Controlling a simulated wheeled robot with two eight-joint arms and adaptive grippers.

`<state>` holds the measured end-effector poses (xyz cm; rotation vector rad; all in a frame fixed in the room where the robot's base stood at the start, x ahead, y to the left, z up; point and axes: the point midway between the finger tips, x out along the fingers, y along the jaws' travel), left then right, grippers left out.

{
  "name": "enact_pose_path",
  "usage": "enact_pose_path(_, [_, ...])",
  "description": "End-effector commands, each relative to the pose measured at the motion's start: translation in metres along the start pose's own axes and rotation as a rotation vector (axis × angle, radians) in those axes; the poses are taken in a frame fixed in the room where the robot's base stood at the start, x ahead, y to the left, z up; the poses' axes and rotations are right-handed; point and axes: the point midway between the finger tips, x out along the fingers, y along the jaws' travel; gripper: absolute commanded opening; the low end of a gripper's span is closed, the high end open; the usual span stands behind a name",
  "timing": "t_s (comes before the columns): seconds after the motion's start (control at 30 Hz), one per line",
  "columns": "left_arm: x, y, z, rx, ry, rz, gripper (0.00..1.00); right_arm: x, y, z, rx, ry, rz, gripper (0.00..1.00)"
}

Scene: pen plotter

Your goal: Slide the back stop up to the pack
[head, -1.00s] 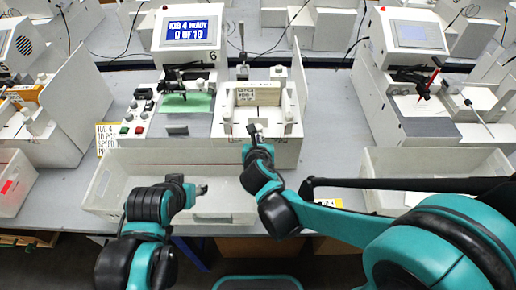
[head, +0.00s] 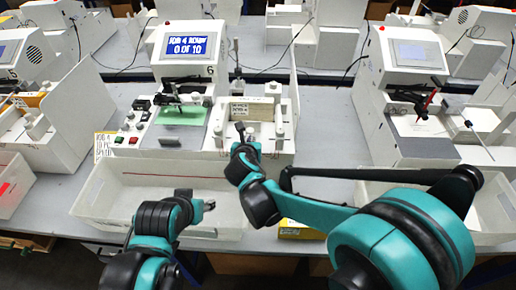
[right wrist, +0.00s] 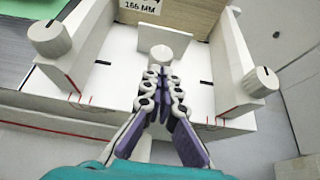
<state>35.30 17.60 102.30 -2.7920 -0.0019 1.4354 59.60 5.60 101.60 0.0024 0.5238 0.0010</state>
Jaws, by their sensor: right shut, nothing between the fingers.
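The pack (head: 262,108) is a tan block with a white label, standing in the white feed tray (head: 271,144) of the middle plotter; the right wrist view shows its lower part (right wrist: 187,22). The back stop (right wrist: 150,36) is a small upright white plate with a round knob (right wrist: 160,53), in front of the pack; I cannot tell whether they touch. My right gripper (right wrist: 163,75) is shut and empty, its fingertips at the knob, partly hiding the stop's base. It also shows in the head view (head: 241,128). My left gripper (head: 209,205) is over the white bin, its jaws unclear.
Side walls with knobs (right wrist: 49,38) (right wrist: 258,82) flank the tray. The plotter screen (head: 187,47) reads job 4, 0 of 10. A white bin (head: 95,205) stands in front. A yellow box (head: 298,230) lies near my right arm. Another plotter (head: 405,75) stands at the right.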

Motion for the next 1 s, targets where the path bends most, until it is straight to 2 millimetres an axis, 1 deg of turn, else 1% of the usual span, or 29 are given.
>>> enact_pose_path(0.03, [0.001,0.000,0.000,0.000,0.000,0.000,0.48,0.007,-0.001,0.004,0.002,0.000,-0.002,0.00])
enact_pose_path(0.2, [0.002,0.000,0.001,0.000,0.000,0.000,0.48,0.028,-0.001,0.016,0.002,0.000,-0.001,0.00])
enact_pose_path(0.4, [0.002,0.000,0.001,0.000,0.000,0.000,0.48,0.046,-0.001,0.027,0.001,-0.001,-0.001,0.00])
enact_pose_path(0.83, [0.002,0.000,0.001,0.000,0.000,0.000,0.48,0.047,-0.001,0.027,0.000,-0.001,0.000,0.00])
enact_pose_path(1.0, [0.003,0.000,0.002,0.000,0.000,0.000,0.48,0.040,0.002,0.023,0.000,0.000,-0.002,0.00])
